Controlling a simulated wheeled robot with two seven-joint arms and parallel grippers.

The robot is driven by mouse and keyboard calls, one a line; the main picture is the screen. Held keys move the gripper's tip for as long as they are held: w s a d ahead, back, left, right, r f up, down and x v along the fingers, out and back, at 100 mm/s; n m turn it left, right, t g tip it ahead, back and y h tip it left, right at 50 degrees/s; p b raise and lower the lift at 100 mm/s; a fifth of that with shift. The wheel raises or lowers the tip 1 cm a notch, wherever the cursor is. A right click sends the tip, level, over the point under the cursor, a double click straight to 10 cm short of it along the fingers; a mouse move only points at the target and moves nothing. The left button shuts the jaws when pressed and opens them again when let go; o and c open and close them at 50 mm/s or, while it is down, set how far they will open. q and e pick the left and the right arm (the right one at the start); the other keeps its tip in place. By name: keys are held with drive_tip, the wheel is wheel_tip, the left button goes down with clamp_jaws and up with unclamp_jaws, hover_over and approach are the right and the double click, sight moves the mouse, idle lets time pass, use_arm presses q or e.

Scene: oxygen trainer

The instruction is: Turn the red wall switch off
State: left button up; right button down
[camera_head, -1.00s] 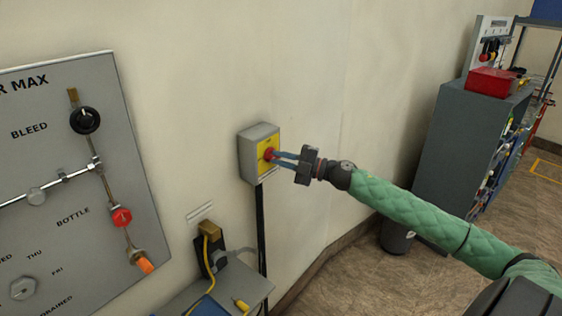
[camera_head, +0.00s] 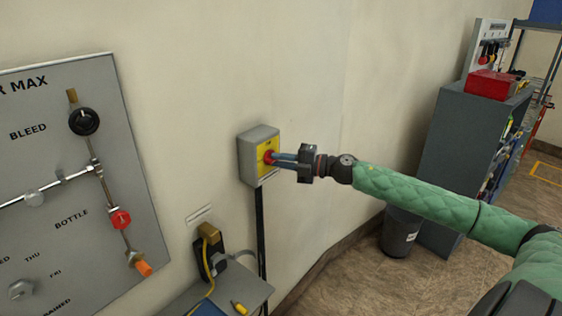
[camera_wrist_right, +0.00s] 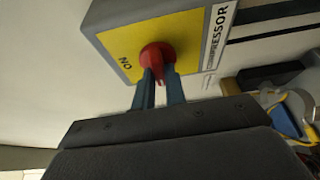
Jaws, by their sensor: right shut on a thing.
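The red wall switch (camera_head: 268,157) is a red knob on the yellow face of a grey box (camera_head: 258,140) fixed to the wall. In the right wrist view, the knob (camera_wrist_right: 157,57) sits on the yellow plate (camera_wrist_right: 185,32) with "ON" printed to its left and part of a "COMPRESSOR" label along one edge. My right gripper (camera_head: 277,157) reaches in from the right, its two blue fingers shut on the knob. In the right wrist view, the fingers (camera_wrist_right: 158,80) lie either side of the knob's pointer. My left gripper is not in view.
A small grey shelf (camera_head: 235,290) with a yellow-cabled plug (camera_head: 209,235) stands below the switch. A bin (camera_head: 400,230) and a grey cabinet (camera_head: 440,150) stand at the right.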

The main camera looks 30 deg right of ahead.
sight(276, 161)
drive_tip(key=c, duration=1.4)
unclamp_jaws()
drive_tip(key=shift+f, duration=0.1)
drive_tip(key=shift+c, duration=0.2)
drive_tip(key=shift+b+v, duration=0.6)
drive_tip(key=shift+v, duration=0.55)
drive_tip(key=shift+s+d, duration=0.15)
drive_tip(key=shift+s, duration=0.05)
drive_tip(key=shift+s+d, duration=0.15)
drive_tip(key=shift+s+d+f+b, duration=0.1)
drive_tip(key=shift+s+d+b, duration=0.3)
drive_tip(key=shift+s, duration=0.05)
use_arm(q)
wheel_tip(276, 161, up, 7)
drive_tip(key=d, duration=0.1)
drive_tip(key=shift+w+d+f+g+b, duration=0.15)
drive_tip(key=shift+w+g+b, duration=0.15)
drive_tip(key=shift+b, duration=0.1)
use_arm(e)
drive_tip(key=v, duration=0.3)
drive_tip(key=shift+s+d, duration=0.15)
